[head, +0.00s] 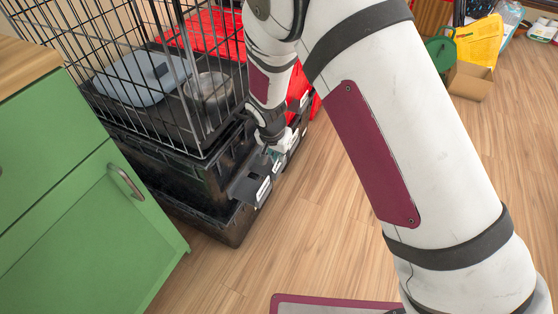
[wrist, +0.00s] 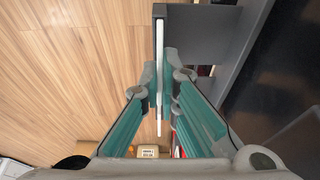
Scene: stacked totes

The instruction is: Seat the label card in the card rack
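My gripper (head: 273,143) is in front of the black totes, partly hidden by my own arm in the head view. In the wrist view its teal-padded fingers (wrist: 161,72) close to a narrow gap around a thin white strip, which looks like the label card (wrist: 159,55) seen edge-on. The strip's far end meets a small dark piece (wrist: 159,10) beside a grey panel (wrist: 200,35), apparently part of the card rack. I cannot tell whether the card sits in a slot. In the head view, grey plates (head: 244,187) with white labels stick out from the tote front near my gripper.
Black stacked totes (head: 185,175) carry a wire cage (head: 130,75) with a metal bowl (head: 207,88). A red tote (head: 215,35) stands behind. A green cabinet (head: 95,205) is at the left. The wood floor right of the totes is clear; a cardboard box (head: 469,82) lies farther back.

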